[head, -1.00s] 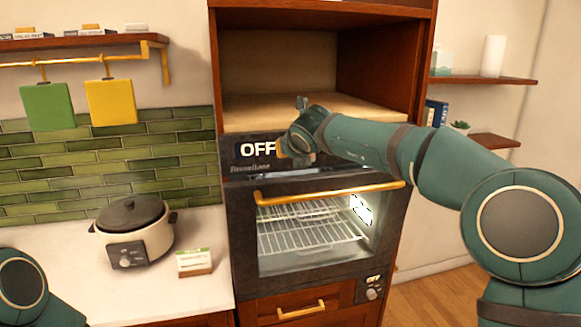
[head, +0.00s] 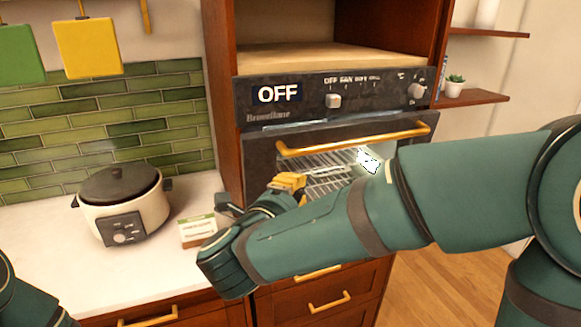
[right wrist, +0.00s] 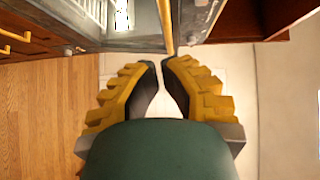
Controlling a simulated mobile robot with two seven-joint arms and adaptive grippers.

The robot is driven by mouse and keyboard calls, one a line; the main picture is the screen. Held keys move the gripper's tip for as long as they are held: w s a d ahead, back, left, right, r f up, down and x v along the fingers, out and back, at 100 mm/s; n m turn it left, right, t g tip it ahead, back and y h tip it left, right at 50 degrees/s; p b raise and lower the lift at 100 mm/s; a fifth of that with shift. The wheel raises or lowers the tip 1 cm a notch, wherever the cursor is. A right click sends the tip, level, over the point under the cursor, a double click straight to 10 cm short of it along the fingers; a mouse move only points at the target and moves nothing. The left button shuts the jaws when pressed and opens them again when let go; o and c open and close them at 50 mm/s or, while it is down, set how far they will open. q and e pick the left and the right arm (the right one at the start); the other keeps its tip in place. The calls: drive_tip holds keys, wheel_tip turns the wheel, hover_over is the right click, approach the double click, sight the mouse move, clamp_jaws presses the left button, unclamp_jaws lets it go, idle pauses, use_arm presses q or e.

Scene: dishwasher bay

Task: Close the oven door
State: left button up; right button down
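The oven has a dark door (head: 262,158) with a gold bar handle (head: 355,139) and a glass window. A pale strip shows between the door's top edge and the control panel (head: 300,97), so the door looks slightly ajar. My right gripper (head: 290,182), with yellow fingers, is in front of the door, below and left of the handle. In the right wrist view its fingertips (right wrist: 159,64) are a little apart with nothing between them. The handle (right wrist: 165,25) lies beyond the tips, apart from them in that picture. My left gripper is out of view.
A white cooker (head: 125,208) and a small card box (head: 197,231) stand on the white counter (head: 60,255) left of the oven. Wooden drawers (head: 345,285) are below and an empty wooden niche (head: 290,57) above. My right forearm hides the door's lower part.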

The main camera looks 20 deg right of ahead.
sight(305, 151)
drive_tip(key=w+a+r+p+x, duration=0.1)
drive_tip(key=p+x, duration=0.1)
drive_tip(key=x, duration=1)
drive_tip(key=shift+w+a+f, duration=0.15)
drive_tip(key=shift+w+f, duration=0.25)
drive_tip(key=shift+w, duration=0.15)
drive_tip(key=shift+w+a+r+p, duration=0.1)
drive_tip(key=shift+w+r+p, duration=0.15)
drive_tip(key=shift+w+p, duration=0.25)
drive_tip(key=shift+w+r+p, duration=0.3)
drive_tip(key=shift+w+p, duration=0.1)
drive_tip(key=shift+w, duration=0.2)
drive_tip(key=w, duration=0.4)
drive_tip(key=shift+a+r+n, duration=0.15)
drive_tip(key=shift+r+n, duration=0.1)
drive_tip(key=shift+n, duration=0.05)
drive_tip(key=shift+s, duration=0.1)
